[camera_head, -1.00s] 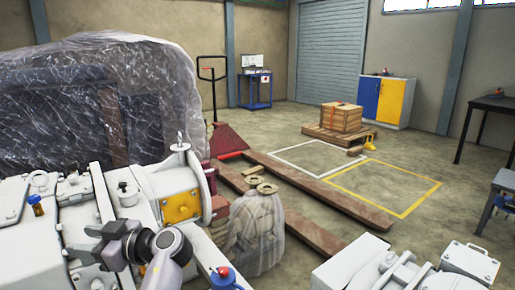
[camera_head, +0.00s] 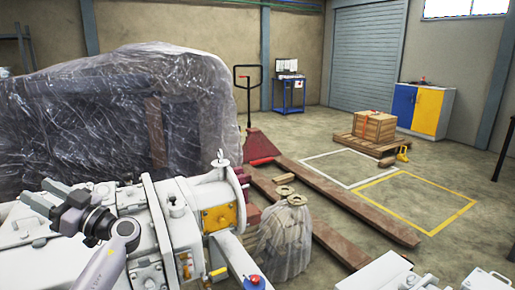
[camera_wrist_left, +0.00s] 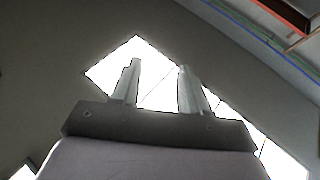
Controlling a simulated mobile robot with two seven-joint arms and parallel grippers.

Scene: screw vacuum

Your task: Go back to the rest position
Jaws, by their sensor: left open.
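My left gripper (camera_head: 45,194) is at the lower left of the head view, in front of the large white machine (camera_head: 165,215). Its two fingers point to the upper left. In the left wrist view the fingers (camera_wrist_left: 156,85) stand apart with nothing between them, against a bright skylight (camera_wrist_left: 135,62) and dark ceiling. My right gripper is not in view.
A plastic-wrapped load (camera_head: 110,120) stands behind the white machine. A wooden crate (camera_head: 374,127) sits on a pallet at the back right. The taped floor area (camera_head: 410,195) is clear.

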